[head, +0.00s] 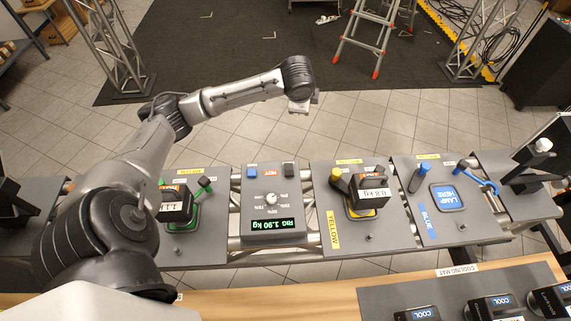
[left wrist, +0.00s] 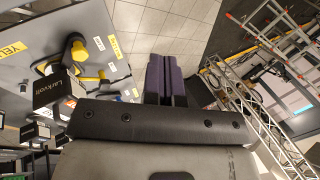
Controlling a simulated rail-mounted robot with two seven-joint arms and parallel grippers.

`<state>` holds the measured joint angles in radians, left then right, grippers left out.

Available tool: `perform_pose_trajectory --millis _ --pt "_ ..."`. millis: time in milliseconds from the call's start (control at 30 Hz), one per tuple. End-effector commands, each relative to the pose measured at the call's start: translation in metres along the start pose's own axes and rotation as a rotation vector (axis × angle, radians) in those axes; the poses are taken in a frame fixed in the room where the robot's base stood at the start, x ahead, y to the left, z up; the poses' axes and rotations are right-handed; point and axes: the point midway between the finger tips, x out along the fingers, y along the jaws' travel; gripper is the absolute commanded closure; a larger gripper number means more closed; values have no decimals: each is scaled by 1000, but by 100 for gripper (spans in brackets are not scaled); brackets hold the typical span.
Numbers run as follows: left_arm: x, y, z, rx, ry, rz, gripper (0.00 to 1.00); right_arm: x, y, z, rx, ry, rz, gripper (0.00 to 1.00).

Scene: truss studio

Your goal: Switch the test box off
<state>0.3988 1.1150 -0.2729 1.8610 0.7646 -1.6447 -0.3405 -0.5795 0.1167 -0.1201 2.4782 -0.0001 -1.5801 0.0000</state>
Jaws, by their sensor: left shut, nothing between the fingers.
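The test box (head: 286,214) is the grey panel in the middle of the rail bench. Its green display (head: 273,226) is lit and reads something like "RED 1.90 kg". A white knob (head: 271,198) with small percent labels sits above it. My right gripper is in neither view.
A yellow-labelled panel (head: 334,232) with a black module lies right of the box, then a blue-labelled panel (head: 428,222). A green-handled panel (head: 208,240) lies left, partly behind my arm. A cooling mat (head: 385,297) with several modules is at front right. Open floor lies beyond.

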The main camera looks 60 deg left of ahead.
Motion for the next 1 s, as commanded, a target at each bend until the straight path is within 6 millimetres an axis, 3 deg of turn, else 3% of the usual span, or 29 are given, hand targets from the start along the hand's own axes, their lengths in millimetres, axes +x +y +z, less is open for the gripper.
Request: perform_pose_trajectory --millis 33,133,267,400,700,1000 --pt "9 -3 18 56 -38 84 100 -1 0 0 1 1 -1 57" --pt "22 6 37 205 -37 279 100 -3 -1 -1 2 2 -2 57" --pt "31 26 44 410 65 488 100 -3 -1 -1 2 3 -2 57" --pt "27 40 44 637 222 618 100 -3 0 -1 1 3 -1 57" --pt "17 53 40 1057 446 652 100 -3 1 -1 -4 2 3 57" --pt "17 53 41 1225 508 622 100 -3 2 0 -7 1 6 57"
